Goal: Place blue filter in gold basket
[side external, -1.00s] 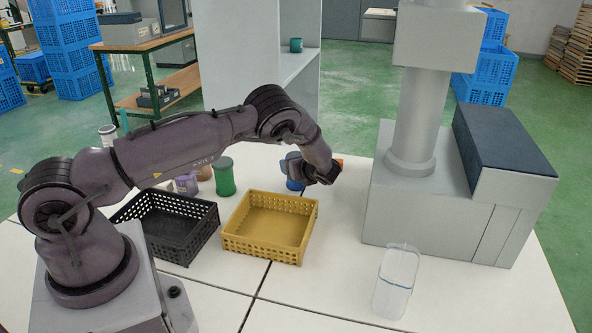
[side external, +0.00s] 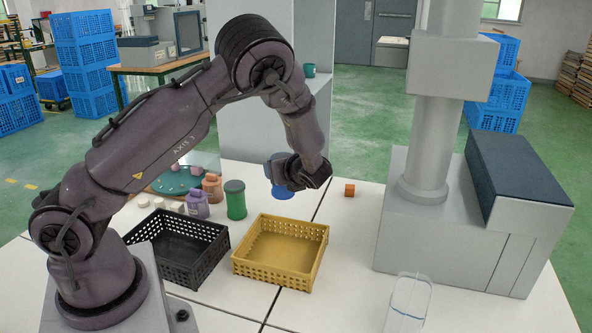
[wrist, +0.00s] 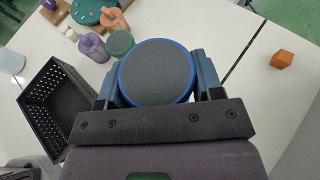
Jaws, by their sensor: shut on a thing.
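The blue filter (side external: 283,191) is a round piece with a blue rim. In the wrist view the filter (wrist: 156,72) shows a dark grey round face between the two fingers. My gripper (side external: 291,178) is shut on it and holds it above the table, behind the gold basket. The fingers also show in the wrist view (wrist: 155,85). The gold basket (side external: 318,254) stands on the white table, empty, with perforated walls. The gold basket is hidden in the wrist view.
A black basket (side external: 216,254) stands left of the gold one. A green jar (side external: 236,200), a purple bottle (side external: 197,204) and an orange bottle (side external: 212,187) stand behind. An orange cube (side external: 349,190) lies right of my gripper. A clear container (side external: 408,301) is at front right.

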